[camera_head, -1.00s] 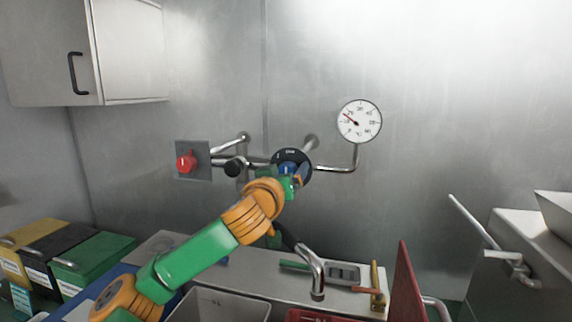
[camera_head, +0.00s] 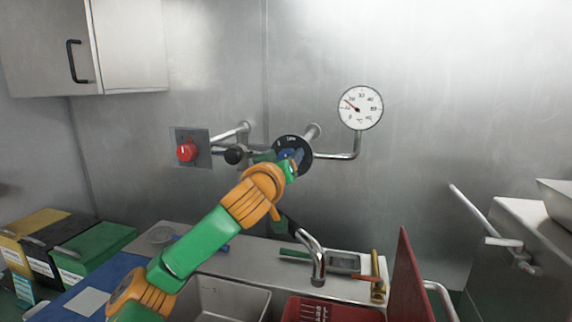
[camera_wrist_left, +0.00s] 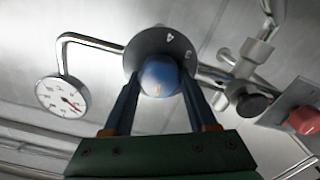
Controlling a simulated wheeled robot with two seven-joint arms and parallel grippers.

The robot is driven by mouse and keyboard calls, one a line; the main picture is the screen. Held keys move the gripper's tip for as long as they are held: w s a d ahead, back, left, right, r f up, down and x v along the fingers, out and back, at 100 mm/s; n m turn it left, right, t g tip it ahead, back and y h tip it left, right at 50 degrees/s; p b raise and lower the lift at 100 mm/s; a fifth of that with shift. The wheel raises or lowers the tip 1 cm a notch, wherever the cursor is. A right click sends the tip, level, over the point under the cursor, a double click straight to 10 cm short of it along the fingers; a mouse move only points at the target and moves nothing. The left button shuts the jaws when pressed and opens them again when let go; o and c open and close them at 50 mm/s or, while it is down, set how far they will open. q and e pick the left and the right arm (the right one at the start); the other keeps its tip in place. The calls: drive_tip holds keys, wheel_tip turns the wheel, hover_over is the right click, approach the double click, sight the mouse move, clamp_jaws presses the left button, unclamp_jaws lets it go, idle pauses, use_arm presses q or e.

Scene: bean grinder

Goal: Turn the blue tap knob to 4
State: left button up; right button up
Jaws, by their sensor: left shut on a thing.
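The blue tap knob (camera_wrist_left: 160,78) sits in front of a dark round dial plate (camera_wrist_left: 146,44) with pale numerals; a 4 and what looks like a 3 show on it in the left wrist view. In the head view the dial plate (camera_head: 305,143) is on the wall pipework, with the knob mostly hidden by my arm. My left gripper (camera_wrist_left: 158,92) is shut on the knob, one finger on each side. In the head view the left gripper (camera_head: 290,160) covers the dial's lower part. My right gripper is not in view.
A round white gauge (camera_head: 360,107) stands on a pipe right of the dial. A red knob (camera_head: 187,152) on a grey plate and a black knob (camera_head: 234,155) are to the left. Below are a faucet (camera_head: 317,262), a sink (camera_head: 225,296) and a red crate (camera_head: 330,310).

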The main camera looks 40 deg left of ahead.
use_arm(q)
drive_tip(key=n+b, duration=0.2)
drive_tip(key=n, duration=0.1)
drive_tip(key=shift+f+n, duration=0.2)
drive_tip(key=shift+n, duration=0.1)
drive_tip(key=n+b, duration=0.2)
drive_tip(key=n, duration=0.1)
drive_tip(key=shift+n, duration=0.3)
drive_tip(key=n, duration=0.4)
drive_tip(key=shift+a+b, duration=0.1)
drive_tip(key=shift+b, duration=0.3)
drive_tip(key=n, duration=0.8)
drive_tip(key=shift+n+p, duration=0.3)
drive_tip(key=n+p, duration=0.1)
drive_tip(key=n, duration=0.2)
drive_tip(key=shift+n, duration=0.3)
drive_tip(key=n+p, duration=0.3)
drive_tip(key=n, duration=0.2)
drive_tip(key=shift+d+n+p, duration=0.2)
drive_tip(key=shift+n+p, duration=1.05)
drive_tip(key=shift+n, duration=0.95)
drive_tip(key=shift+f, duration=0.15)
